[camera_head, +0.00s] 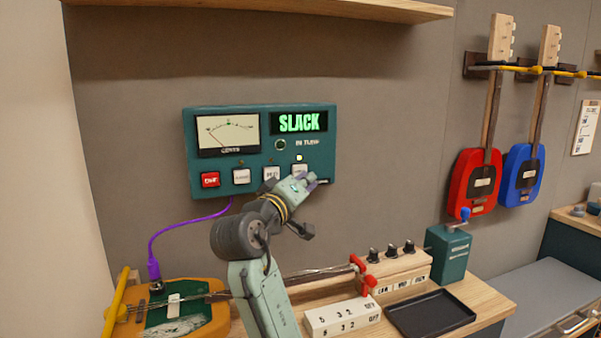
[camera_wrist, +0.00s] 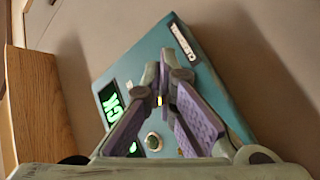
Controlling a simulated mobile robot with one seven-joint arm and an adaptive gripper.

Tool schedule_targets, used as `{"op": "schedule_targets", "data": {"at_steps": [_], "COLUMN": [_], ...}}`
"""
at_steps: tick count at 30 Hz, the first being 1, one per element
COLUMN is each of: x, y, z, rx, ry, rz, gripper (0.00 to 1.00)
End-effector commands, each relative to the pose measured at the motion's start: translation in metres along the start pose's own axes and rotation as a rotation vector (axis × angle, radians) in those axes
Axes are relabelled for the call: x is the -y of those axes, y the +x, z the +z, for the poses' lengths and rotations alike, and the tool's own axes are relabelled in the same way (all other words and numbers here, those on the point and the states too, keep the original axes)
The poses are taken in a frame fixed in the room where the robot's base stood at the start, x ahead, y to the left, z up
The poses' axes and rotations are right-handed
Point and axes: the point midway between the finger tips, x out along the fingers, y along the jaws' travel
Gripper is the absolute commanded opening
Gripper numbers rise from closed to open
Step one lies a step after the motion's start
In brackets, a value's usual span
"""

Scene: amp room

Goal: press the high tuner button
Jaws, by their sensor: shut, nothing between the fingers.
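The teal tuner box (camera_head: 262,178) hangs on the grey wall, with a needle dial and a display (camera_head: 299,121) reading SLACK in green. Its lower row has a red button (camera_head: 210,179), a white button (camera_head: 241,176), another white button (camera_head: 271,173) and a rightmost white button (camera_head: 299,168) largely covered by my gripper. My gripper (camera_head: 308,182) is shut and empty at the box's lower right, in front of that rightmost button. I cannot tell whether it touches. In the wrist view, the closed purple-padded fingers (camera_wrist: 170,82) overlap the teal face; the button is hidden there.
A small white light (camera_head: 299,157) shows above the rightmost button. Below are a yellow-and-green instrument (camera_head: 172,310) with a purple cable, a black tray (camera_head: 430,314) and a teal crank box (camera_head: 447,254). A wooden shelf (camera_head: 270,10) juts out above. Red and blue guitars (camera_head: 473,182) hang right.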

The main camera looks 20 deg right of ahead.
Motion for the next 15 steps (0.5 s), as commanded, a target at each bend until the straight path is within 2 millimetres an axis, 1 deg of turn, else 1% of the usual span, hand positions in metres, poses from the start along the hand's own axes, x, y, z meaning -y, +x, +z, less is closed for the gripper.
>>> {"op": "schedule_targets", "data": {"at_steps": [15], "x": [-0.023], "y": [-0.031], "z": [0.023], "rx": [0.001], "ry": [0.002], "rz": [0.000], "gripper": [0.00]}}
